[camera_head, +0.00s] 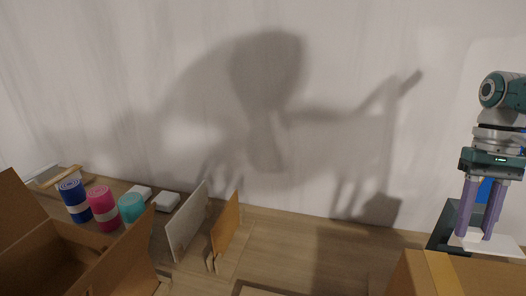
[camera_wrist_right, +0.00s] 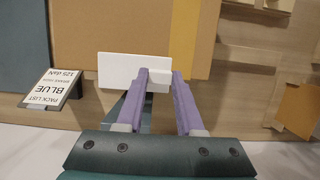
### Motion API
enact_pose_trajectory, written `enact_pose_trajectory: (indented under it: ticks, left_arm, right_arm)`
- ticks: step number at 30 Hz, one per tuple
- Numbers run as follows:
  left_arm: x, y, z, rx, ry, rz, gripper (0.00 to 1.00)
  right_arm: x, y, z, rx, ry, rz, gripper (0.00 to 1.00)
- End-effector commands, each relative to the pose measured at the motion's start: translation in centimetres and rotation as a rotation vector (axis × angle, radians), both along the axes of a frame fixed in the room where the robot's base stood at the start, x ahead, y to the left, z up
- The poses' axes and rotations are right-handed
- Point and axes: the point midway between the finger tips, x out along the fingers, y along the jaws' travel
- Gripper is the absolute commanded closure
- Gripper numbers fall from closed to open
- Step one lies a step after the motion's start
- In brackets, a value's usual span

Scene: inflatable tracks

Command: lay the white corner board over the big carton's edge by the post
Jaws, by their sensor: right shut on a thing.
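My right gripper (camera_head: 474,238) is shut on the white corner board (camera_head: 505,247) by a small white block on it. In the right wrist view the fingertips (camera_wrist_right: 159,76) pinch that block, and the flat white board (camera_wrist_right: 118,68) extends to the left. The board is at the near side of the big carton (camera_wrist_right: 90,25) in that view, overlapping its edge; I cannot tell whether it touches. The big carton also shows in the head view (camera_head: 415,275). A dark teal upright (camera_head: 443,232), perhaps the post, stands behind the carton, beside the gripper. My left gripper is out of view.
An orange tape band (camera_head: 440,272) runs over the carton. A label card (camera_wrist_right: 50,88) reads "PACK LIST BLUE". At left are an open carton (camera_head: 100,262), blue (camera_head: 74,200), pink (camera_head: 103,208) and teal (camera_head: 131,207) rolls, and upright panels (camera_head: 187,222).

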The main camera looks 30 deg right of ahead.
Motion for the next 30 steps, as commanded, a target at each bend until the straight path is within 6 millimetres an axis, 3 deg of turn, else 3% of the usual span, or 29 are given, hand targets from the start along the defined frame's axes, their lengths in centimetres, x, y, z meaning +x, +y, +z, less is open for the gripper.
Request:
enact_pose_trajectory:
  ticks: [6, 15, 27, 28, 30]
  left_arm:
    - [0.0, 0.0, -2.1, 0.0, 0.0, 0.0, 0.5]
    - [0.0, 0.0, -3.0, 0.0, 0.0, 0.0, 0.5]
    - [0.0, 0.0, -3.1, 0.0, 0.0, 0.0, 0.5]
    - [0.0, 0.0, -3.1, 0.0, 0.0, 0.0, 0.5]
    - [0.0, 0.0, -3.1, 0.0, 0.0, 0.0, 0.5]
  right_arm:
    - [0.0, 0.0, -2.0, -0.001, 0.001, 0.0, 1.0]
    - [-0.2, 0.3, -3.8, 0.001, -0.001, 0.001, 1.0]
    - [-0.3, 0.3, -4.2, 0.001, 0.0, 0.001, 1.0]
    - [-0.3, 0.3, -4.2, 0.001, 0.0, 0.001, 0.62]
    - [-0.3, 0.3, -4.2, 0.001, 0.0, 0.001, 0.54]
